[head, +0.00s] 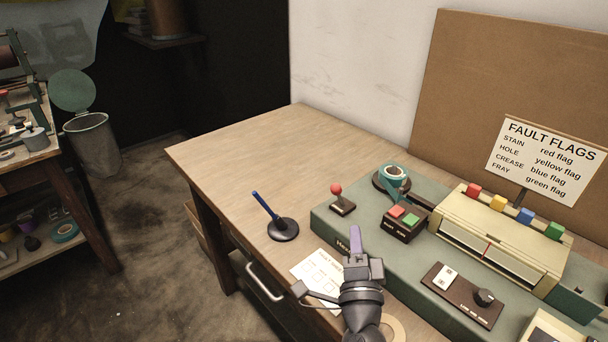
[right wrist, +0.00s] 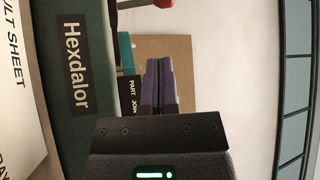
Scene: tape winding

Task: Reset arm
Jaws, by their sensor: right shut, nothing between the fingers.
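My right gripper (head: 355,238) is near the front edge of the green machine (head: 325,222), above the table's front right part. Its two purple-grey fingers are shut together with nothing between them. The closed fingers also show in the right wrist view (right wrist: 160,85), with the machine's "Hexdalor" label (right wrist: 75,70) to their left. My left gripper is not in view.
On the table (head: 240,150), a blue pen (head: 264,205) stands in a black holder, and a fault sheet (head: 315,272) lies partly behind my right arm. The machine carries a red-knobbed lever (head: 336,190), red and green buttons (head: 403,217) and coloured flags (head: 497,202). The table's back left is clear.

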